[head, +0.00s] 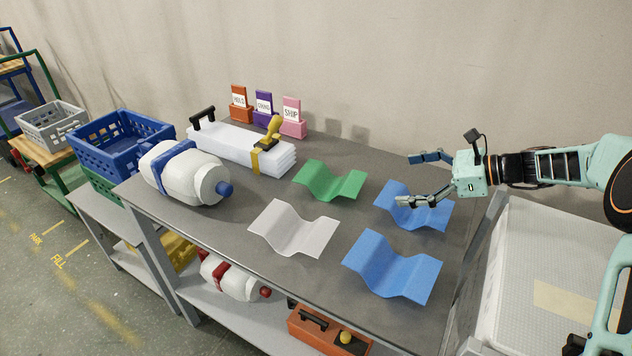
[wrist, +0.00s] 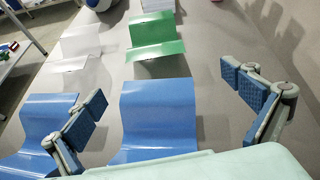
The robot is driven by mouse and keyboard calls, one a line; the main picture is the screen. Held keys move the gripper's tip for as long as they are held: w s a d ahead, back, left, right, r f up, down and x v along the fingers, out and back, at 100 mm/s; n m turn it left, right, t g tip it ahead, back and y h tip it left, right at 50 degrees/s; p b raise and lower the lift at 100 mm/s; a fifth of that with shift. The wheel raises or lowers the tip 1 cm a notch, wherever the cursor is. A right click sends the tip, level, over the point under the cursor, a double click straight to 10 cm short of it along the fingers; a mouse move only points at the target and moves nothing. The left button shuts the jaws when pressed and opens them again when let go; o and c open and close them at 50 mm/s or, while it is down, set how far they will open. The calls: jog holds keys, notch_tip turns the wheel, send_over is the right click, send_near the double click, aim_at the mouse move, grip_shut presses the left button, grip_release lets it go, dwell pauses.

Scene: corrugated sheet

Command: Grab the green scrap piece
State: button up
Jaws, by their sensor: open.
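The green scrap piece (head: 329,181) is a wavy corrugated sheet lying on the grey table, left of my gripper in the head view. It also shows in the wrist view (wrist: 155,37), at the upper middle, beyond a blue sheet. My gripper (head: 405,178) is open and empty, above the far blue sheet (head: 413,208). In the wrist view its fingers (wrist: 172,105) are spread wide, with a blue sheet (wrist: 157,115) between and below them. My gripper is apart from the green piece.
A near blue sheet (head: 393,266) and a grey-white sheet (head: 292,229) lie on the table (head: 220,235). A white stack with a yellow-handled tool (head: 268,141), a white canister (head: 183,173) and small signs (head: 292,115) stand farther left and back. Bare table separates the sheets.

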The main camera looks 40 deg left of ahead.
aim_at(359, 184)
jog(key=shift+s+a+f+m+y, duration=0.3)
jog(key=shift+s+a+f+m, duration=0.15)
jog(key=shift+a+f, duration=0.3)
jog(key=shift+g, duration=0.3)
jog(key=b+x, duration=0.1)
jog(key=x, duration=0.3)
jog(key=shift+s+a, duration=0.1)
jog(key=shift+a, duration=0.25)
jog(key=b+x, duration=0.1)
jog(key=x, duration=0.5)
jog(key=shift+d, duration=0.1)
jog(key=c, duration=1.2)
